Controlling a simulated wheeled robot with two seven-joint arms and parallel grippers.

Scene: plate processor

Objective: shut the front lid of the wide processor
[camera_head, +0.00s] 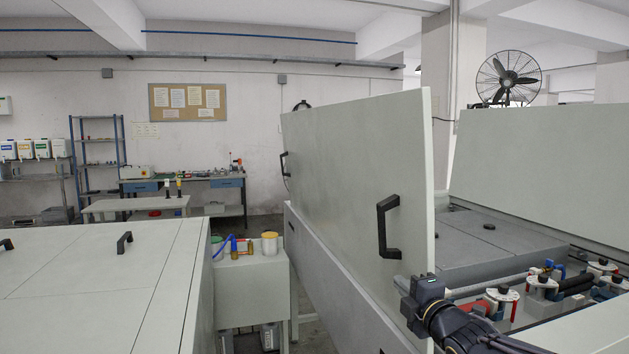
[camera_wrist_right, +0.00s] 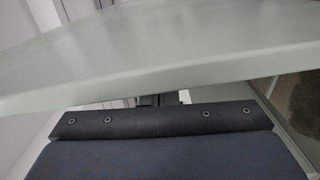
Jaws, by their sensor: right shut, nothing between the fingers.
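The front lid (camera_head: 350,170) of the wide processor stands raised as a large pale grey panel. It carries two black handles, a near one (camera_head: 387,228) and a far one (camera_head: 284,165). The processor's open interior (camera_head: 480,240) shows to the right of the lid. My right gripper (camera_head: 405,288) is shut and empty, by the near lower corner of the lid, below the near handle. In the right wrist view, a pale panel edge (camera_wrist_right: 160,75) crosses close above the gripper's dark body; whether they touch I cannot tell. My left gripper is not in view.
A second raised panel (camera_head: 545,165) stands at the back right. Red, white and black fittings (camera_head: 545,285) line the processor's near side. A closed grey machine (camera_head: 90,285) is at left, with a small cabinet (camera_head: 250,280) bearing a yellow-topped container (camera_head: 269,243) between.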

